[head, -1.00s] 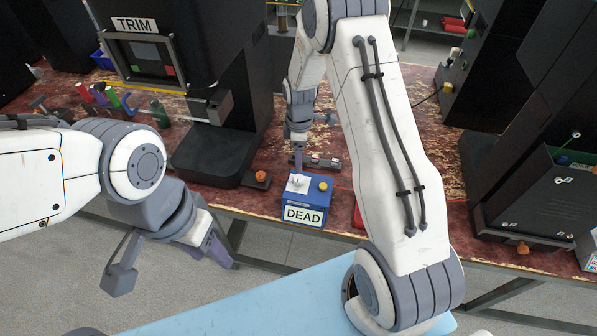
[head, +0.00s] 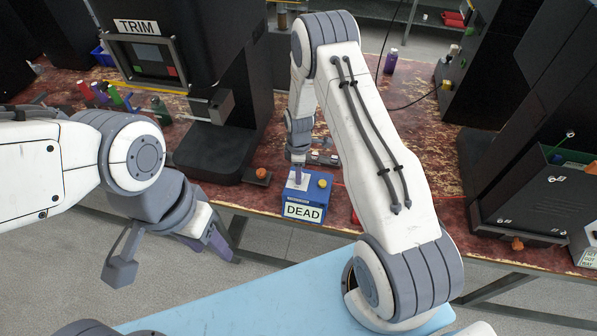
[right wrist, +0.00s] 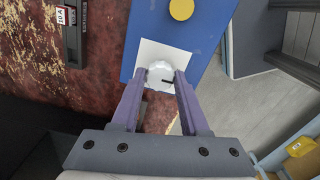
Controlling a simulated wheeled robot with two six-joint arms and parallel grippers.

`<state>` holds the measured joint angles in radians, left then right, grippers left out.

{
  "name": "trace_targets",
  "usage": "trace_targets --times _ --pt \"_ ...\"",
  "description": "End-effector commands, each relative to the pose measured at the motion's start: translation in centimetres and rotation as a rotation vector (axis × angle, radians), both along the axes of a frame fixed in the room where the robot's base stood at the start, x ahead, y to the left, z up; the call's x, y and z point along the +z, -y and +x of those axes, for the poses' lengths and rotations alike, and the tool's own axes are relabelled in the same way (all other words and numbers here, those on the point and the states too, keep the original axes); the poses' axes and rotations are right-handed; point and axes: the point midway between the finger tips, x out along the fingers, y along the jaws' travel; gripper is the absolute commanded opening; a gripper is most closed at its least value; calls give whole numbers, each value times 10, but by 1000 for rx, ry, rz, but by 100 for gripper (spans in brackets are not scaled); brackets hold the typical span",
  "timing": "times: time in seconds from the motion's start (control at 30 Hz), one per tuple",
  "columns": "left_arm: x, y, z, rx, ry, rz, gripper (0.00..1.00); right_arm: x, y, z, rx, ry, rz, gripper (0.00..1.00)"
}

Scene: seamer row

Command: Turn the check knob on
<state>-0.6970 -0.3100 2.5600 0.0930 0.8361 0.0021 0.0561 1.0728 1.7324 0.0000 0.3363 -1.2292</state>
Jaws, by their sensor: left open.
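The check knob (right wrist: 160,75) is a white round knob with a dark mark, on a white plate on top of a blue box (head: 303,213) labelled DEAD. A yellow button (head: 322,183) sits beside it and also shows in the right wrist view (right wrist: 181,9). My right gripper (right wrist: 161,75) is down at the knob, one purple finger on each side. I cannot tell whether the fingers press on it. In the head view my right gripper (head: 298,178) hides most of the knob. My left gripper (head: 176,258) is open and empty, in front of the bench, away from the box.
The black TRIM machine (head: 215,140) stands behind and left of the box. A small block with an orange button (head: 261,174) lies left of it, and a dark strip of switches (head: 322,158) behind. Another dark machine (head: 530,190) stands at the right.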

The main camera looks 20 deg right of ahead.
Motion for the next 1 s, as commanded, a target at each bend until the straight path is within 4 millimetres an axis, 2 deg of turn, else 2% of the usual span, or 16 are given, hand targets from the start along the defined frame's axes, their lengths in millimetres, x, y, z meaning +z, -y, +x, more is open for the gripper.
trace_targets --times 0.03,0.1,0.37,0.57,1.0 --pt "0 0 0 0 0 0 50 0 0 0 0 0 0 21" --pt "0 0 0 0 0 0 50 0 0 0 0 0 0 0" --pt "-2 0 0 0 0 0 50 0 0 0 -19 0 0 0" --pt "-7 0 0 0 0 0 50 -1 0 0 -100 1 0 0" --pt "-27 0 0 -1 0 0 50 -1 0 0 -479 1 1 0"
